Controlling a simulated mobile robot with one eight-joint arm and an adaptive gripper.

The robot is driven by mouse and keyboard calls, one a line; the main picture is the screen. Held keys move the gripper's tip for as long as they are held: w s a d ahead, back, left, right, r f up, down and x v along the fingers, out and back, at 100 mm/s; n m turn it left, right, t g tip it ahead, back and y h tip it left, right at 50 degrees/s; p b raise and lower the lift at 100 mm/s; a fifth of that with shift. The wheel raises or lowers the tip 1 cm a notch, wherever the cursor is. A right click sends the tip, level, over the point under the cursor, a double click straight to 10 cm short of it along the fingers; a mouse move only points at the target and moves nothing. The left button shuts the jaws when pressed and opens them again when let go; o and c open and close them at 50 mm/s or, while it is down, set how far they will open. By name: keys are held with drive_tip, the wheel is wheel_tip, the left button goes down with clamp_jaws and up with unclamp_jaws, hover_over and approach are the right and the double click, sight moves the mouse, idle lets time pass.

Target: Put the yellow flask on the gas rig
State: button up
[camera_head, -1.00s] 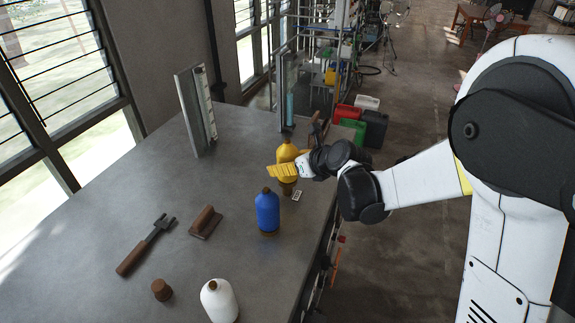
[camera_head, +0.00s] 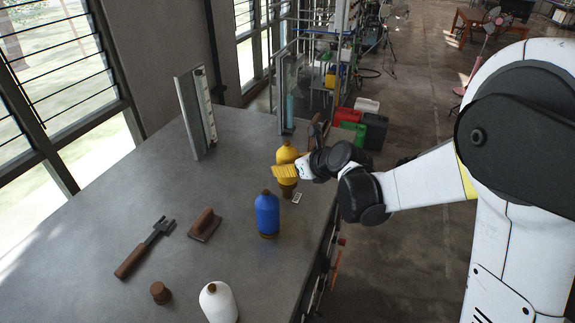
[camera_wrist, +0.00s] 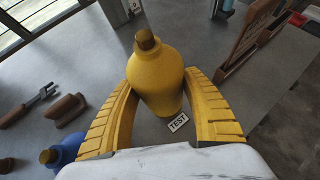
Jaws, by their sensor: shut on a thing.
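The yellow flask (camera_head: 287,154), with a brown cap, stands upright at the right side of the grey bench. My gripper (camera_head: 286,173) has its ribbed yellow fingers around its body. In the wrist view the flask (camera_wrist: 157,75) sits between both fingers of my gripper (camera_wrist: 160,100), which touch its sides. A small TEST tag (camera_wrist: 178,122) lies beside its base. I cannot tell whether the base is clear of the bench. A frame with a light-blue tube (camera_head: 290,108) stands behind the flask; I cannot tell for certain whether it is the gas rig.
A blue flask (camera_head: 267,214) stands close in front, and a white one (camera_head: 217,302) nearer. A fork-like tool (camera_head: 146,248), a brown-handled block (camera_head: 205,224) and a brown stopper (camera_head: 160,292) lie left. An upright panel (camera_head: 196,112) stands at the back. A brown rack (camera_wrist: 245,40) is right of the flask.

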sight(290, 146)
drive_tip(key=shift+r, duration=0.15)
wheel_tip(290, 146, up, 6)
drive_tip(key=p, duration=0.3)
drive_tip(key=shift+r+p, duration=0.25)
drive_tip(key=shift+p, duration=0.05)
drive_tip(key=shift+f, duration=0.1)
